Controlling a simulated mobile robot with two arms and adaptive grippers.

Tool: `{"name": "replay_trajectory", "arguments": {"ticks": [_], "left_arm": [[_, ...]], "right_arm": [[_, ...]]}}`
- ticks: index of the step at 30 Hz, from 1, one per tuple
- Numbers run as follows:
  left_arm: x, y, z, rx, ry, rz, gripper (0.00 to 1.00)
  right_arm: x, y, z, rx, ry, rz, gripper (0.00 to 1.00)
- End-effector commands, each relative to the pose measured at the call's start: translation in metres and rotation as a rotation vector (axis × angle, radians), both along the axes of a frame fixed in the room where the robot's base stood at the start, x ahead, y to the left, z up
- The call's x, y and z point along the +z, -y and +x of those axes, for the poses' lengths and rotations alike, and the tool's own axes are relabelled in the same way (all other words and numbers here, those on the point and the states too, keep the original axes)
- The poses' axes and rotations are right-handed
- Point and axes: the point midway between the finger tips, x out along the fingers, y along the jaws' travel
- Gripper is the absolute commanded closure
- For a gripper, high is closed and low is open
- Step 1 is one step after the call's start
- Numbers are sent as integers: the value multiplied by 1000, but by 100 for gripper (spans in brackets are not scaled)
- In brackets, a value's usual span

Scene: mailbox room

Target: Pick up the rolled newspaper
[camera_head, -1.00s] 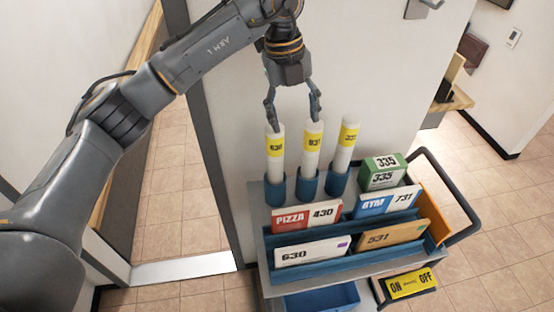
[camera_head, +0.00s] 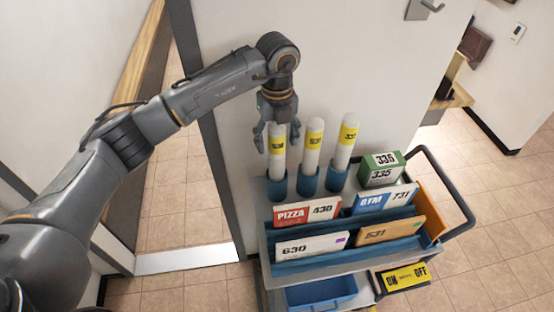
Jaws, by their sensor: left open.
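Three rolled newspapers stand upright in blue cup holders at the back of the cart: the left roll (camera_head: 278,163), the middle roll (camera_head: 313,152) and the right roll (camera_head: 346,148). Each is white with a yellow numbered band; the numbers are too small to read surely. My left gripper (camera_head: 277,140) points down at the left roll's top. Its fingers are open, one on each side of the roll in the picture. I cannot tell whether they touch it. My right gripper is not in view.
The grey cart (camera_head: 262,243) holds a green box (camera_head: 381,169), a PIZZA packet (camera_head: 307,213), a GYM packet (camera_head: 385,200) and other mail in slots. A blue tray (camera_head: 322,292) sits below. A white door stands close behind the rolls. Tiled floor lies to the right.

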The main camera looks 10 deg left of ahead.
Motion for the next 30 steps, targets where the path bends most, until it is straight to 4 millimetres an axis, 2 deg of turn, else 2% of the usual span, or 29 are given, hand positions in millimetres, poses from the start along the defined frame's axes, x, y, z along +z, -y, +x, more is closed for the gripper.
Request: {"name": "replay_trajectory", "arguments": {"ticks": [1, 6, 13, 14, 23, 30], "left_arm": [[-5, -1, -1, 1, -4, 0, 35], [-22, 0, 0, 0, 0, -1, 35], [-24, 0, 0, 0, 1, -2, 35], [-24, 0, 0, 0, 1, -2, 39], [-24, 0, 0, 0, 1, -2, 100], [-24, 0, 0, 0, 1, -2, 100]], "right_arm": [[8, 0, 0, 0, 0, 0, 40], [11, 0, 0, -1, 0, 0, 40], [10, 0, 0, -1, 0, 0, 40], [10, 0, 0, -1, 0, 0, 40], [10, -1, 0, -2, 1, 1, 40], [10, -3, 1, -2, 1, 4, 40]]}}
